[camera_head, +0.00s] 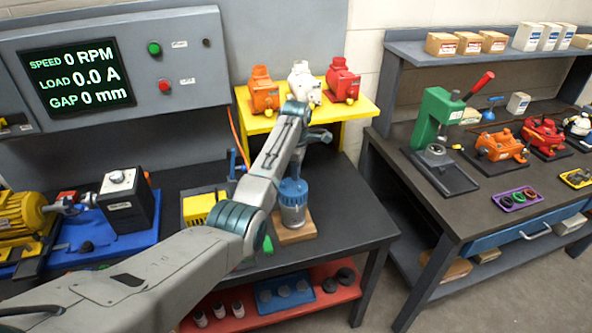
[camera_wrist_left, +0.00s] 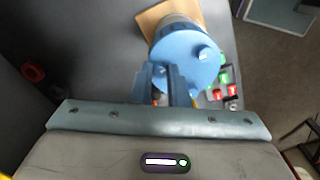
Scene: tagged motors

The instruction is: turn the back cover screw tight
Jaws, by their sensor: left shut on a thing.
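The motor (camera_head: 293,214) stands upright on a wooden block on the dark bench. In the head view my left arm covers most of this gripper. My right gripper is not in view.
A yellow shelf (camera_head: 258,124) with orange, white and red motors stands behind. The panel screen (camera_head: 79,77) reads 0 RPM, 0.0 A and 0 mm. A black box and yellow motor sit left; a green press (camera_head: 437,118) stands on the right bench. A red shelf lies below.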

